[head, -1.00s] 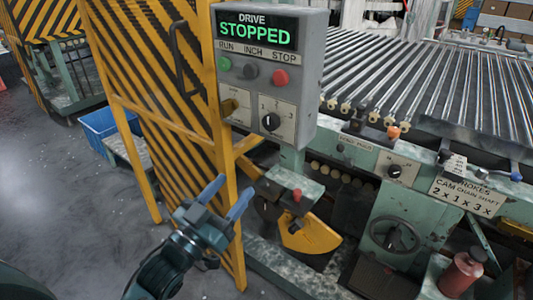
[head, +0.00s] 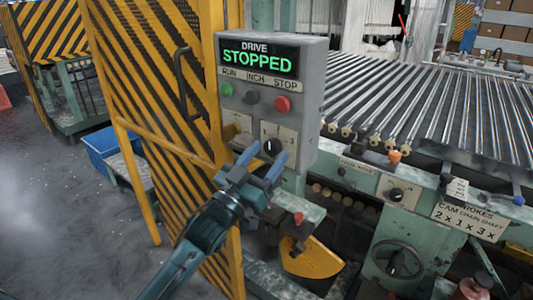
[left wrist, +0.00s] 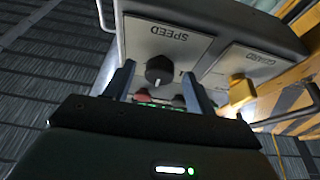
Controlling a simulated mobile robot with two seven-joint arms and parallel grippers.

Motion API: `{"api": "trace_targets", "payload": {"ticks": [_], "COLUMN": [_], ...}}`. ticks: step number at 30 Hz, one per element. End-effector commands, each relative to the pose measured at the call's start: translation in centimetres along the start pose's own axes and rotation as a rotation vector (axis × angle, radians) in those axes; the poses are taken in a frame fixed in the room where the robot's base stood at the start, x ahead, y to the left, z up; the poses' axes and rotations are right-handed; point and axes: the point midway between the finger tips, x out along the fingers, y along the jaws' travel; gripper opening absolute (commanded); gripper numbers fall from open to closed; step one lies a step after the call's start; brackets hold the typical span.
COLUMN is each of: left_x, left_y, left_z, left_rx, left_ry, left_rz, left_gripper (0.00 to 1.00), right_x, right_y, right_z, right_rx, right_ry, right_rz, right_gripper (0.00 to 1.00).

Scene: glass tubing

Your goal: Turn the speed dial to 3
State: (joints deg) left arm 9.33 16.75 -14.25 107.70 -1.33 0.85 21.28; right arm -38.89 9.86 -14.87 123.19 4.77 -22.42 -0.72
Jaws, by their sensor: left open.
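The grey control box (head: 312,100) carries the speed dial (head: 271,147), a round black knob on a pale plate marked with numbers. In the left wrist view the dial (left wrist: 159,70) sits under an upside-down SPEED label, its white mark pointing down in the picture, toward the panel's upper side. My left gripper (head: 263,157) is open in front of the dial and partly hides it and its plate. In the left wrist view its two fingers stand at either side of the dial, apart from it. My right gripper is not in view.
The display (head: 259,59) reads DRIVE STOPPED. Green (head: 227,90), dark (head: 251,97) and red (head: 283,104) buttons sit above the dial. A yellow GUARD knob (left wrist: 242,92) is beside it. A striped yellow guard panel (head: 160,100) stands left; machine rollers (head: 430,110) lie right.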

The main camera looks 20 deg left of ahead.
Motion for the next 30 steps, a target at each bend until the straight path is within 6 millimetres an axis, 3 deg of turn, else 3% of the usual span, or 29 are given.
{"api": "trace_targets", "payload": {"ticks": [11, 27, 30], "left_x": [0.51, 0.48, 0.48], "left_y": [0.02, 0.02, 0.01], "left_z": [0.04, 0.03, 0.02], "left_rx": [-0.001, -0.001, 0.002], "left_ry": [-0.001, -0.001, -0.001], "left_rz": [0.0, 0.0, 0.001], "left_gripper": [0.55, 0.11, 0.11], "right_x": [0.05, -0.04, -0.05], "right_y": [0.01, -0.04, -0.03], "right_z": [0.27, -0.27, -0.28], "right_rx": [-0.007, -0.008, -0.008], "right_ry": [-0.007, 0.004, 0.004], "right_rz": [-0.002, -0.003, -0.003], "right_gripper": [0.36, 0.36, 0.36]}}
